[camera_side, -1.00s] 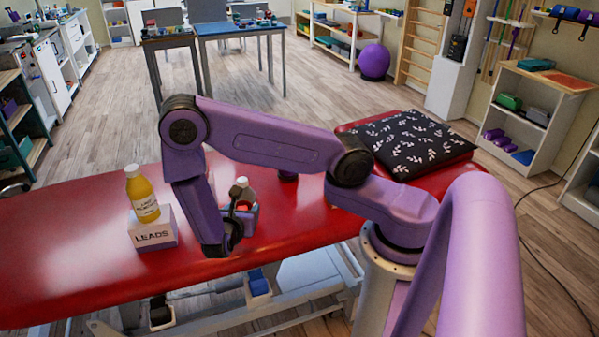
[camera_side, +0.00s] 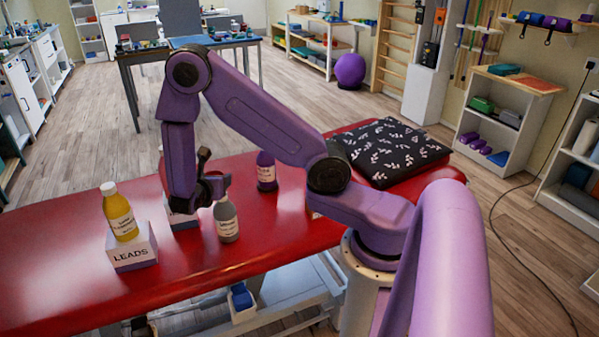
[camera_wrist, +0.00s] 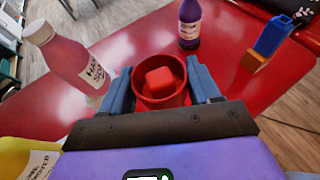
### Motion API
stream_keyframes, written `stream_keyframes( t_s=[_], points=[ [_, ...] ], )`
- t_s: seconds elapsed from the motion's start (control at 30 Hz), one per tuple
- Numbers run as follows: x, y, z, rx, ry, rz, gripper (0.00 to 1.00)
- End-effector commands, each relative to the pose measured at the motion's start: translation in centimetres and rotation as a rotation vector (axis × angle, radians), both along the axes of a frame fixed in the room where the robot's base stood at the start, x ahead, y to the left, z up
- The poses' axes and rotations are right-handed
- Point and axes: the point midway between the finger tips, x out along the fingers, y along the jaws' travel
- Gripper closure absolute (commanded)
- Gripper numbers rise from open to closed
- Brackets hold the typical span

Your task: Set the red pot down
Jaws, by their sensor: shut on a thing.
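The red pot (camera_wrist: 162,97) is between the two blue-grey fingers of my gripper (camera_wrist: 162,88) in the wrist view, and they are shut on it. A smaller red block (camera_wrist: 160,80) shows inside the pot. In the side view my gripper (camera_side: 207,180) is low over the red treatment table (camera_side: 70,235), behind a grey bottle (camera_side: 227,222). The pot is hidden there by my arm. I cannot tell whether the pot touches the table.
A yellow bottle (camera_side: 119,212) stands on the LEADS box (camera_side: 133,248) at left. A pink bottle (camera_wrist: 70,55) is left of the pot, a purple bottle (camera_side: 266,172) beyond it. A blue piece (camera_wrist: 273,35) is at right. A dark leafy cushion (camera_side: 390,152) lies on the table.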

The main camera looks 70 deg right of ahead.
Motion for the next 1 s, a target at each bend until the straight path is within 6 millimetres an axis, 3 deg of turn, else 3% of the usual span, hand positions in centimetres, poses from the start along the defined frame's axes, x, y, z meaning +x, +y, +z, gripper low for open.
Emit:
stream_keyframes(
  t_s=[0.23,0.47,0.67,0.8,1.0],
  points=[
    [3.6,-10.5,-0.6,0.000,-0.003,-0.046,0.70],
    [4.1,-21.2,-0.4,-0.001,-0.004,-0.071,0.70],
    [2.3,-30.3,0.0,-0.001,-0.002,-0.093,0.70],
    [-0.1,-36.2,0.5,-0.002,-0.003,-0.107,0.70],
    [-3.5,-42.2,1.0,-0.001,-0.001,-0.121,0.70]
  ],
)
